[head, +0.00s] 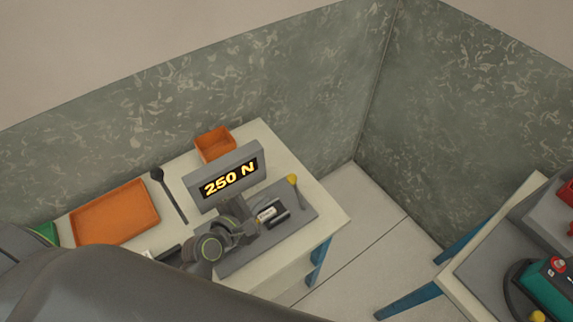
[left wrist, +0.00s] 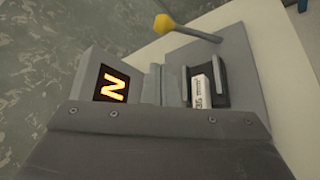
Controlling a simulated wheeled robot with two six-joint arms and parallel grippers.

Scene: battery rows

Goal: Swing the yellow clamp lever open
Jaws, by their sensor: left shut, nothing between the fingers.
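The clamp lever has a yellow knob (head: 292,178) on a thin arm and stands at the right end of a grey fixture plate (head: 240,255). In the left wrist view the yellow knob (left wrist: 164,23) is at the top, with its arm running right to the plate. A small white labelled block (head: 267,214) sits between dark jaws in the fixture; it also shows in the left wrist view (left wrist: 202,92). My left gripper (head: 245,222) is shut and empty beside that block, short of the lever. Its fingertips are hard to make out. My right gripper is out of view.
A display reading 250 N (head: 229,179) stands behind the fixture. An orange tray (head: 116,212), an orange bin (head: 215,146) and a black tool (head: 167,193) are on the same table. Another table (head: 475,245) with a teal device is at the right, across a floor gap.

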